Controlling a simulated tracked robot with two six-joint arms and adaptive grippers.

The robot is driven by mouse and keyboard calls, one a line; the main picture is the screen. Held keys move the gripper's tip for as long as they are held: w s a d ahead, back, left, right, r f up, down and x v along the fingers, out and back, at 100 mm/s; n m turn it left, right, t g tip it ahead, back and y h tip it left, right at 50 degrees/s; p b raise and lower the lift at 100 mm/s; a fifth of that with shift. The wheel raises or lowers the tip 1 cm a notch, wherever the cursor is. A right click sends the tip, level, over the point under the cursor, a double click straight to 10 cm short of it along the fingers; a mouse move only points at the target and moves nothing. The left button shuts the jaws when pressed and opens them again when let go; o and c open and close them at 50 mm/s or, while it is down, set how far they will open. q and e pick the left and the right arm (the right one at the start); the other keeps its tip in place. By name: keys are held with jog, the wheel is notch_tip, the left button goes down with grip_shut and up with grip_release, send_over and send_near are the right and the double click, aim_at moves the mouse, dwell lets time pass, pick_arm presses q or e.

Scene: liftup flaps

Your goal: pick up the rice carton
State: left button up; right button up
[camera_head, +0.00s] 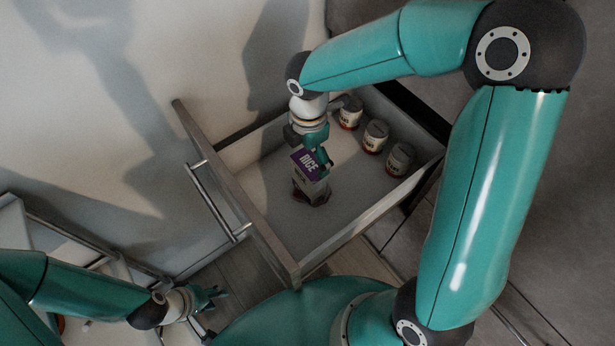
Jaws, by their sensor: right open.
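The rice carton (307,164) stands in the open drawer (280,205), with a purple top face lettered RICE and paler sides below. My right gripper (322,157) is at the carton's upper far right corner. Its fingers are open; whether they touch the carton is hard to tell, and part of the carton's far side is hidden by them. My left gripper (207,297) is low at the left, outside the drawer and well away from the carton. Its fingers look spread apart and empty.
Several jars with pale labels, such as this one (376,135), stand along the drawer's right side. The drawer front (235,190) carries a bar handle (212,205). The drawer floor left of the carton is clear. Another open drawer (75,240) lies at the lower left.

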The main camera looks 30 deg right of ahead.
aim_at(309, 163)
jog(key=f, duration=0.5)
jog(key=shift+w+d+b, duration=0.15)
jog(key=shift+d+b, duration=0.05)
jog(key=shift+b, duration=0.2)
jog(key=shift+r, duration=0.1)
jog(key=c, duration=1.5)
jog(key=shift+c, duration=0.4)
jog(key=shift+r, duration=0.1)
